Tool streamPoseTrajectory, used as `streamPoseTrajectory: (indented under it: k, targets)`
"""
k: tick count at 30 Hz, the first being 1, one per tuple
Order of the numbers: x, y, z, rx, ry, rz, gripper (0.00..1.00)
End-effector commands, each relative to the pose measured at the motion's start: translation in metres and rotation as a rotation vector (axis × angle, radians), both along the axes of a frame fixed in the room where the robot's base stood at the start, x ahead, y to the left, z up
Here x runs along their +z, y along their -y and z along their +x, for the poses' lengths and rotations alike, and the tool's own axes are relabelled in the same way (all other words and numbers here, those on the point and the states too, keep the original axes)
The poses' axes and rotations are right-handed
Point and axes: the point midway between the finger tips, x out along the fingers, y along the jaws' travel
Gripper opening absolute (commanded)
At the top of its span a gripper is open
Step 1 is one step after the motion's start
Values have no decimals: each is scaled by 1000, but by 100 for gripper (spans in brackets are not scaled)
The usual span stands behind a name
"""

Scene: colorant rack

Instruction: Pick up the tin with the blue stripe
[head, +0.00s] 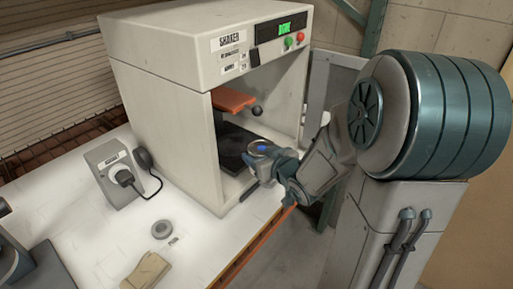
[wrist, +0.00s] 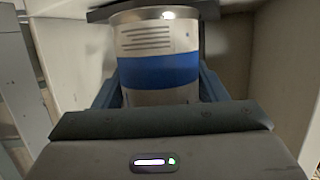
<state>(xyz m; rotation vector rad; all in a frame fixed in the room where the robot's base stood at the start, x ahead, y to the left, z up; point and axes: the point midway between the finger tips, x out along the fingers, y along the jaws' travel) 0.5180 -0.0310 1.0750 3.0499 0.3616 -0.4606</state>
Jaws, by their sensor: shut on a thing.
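The tin with the blue stripe (wrist: 158,70) fills the middle of the wrist view, upright, with printed lines above a broad blue band. My gripper (wrist: 158,98) is shut on it, with blue-grey fingers on both sides of the tin. In the head view my gripper (head: 262,160) is at the open front of the shaker (head: 190,75). Whether the tin touches the shaker floor cannot be told.
The shaker's display is lit green, and an orange plate (head: 232,99) with a dark knob hangs inside its chamber. On the white table are a plug box (head: 112,172), a grey ring (head: 161,229) and a tan glove-like item (head: 147,271). The shaker's door (head: 331,90) stands open at right.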

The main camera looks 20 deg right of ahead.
Motion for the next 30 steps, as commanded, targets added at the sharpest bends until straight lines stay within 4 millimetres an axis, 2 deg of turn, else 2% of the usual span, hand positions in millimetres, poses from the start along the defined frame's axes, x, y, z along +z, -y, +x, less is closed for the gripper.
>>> streamPoseTrajectory:
  k: [2,30]
  targets:
    - [1,3,-8,-3,1,-1,31]
    - [0,7,-28,2,3,0,31]
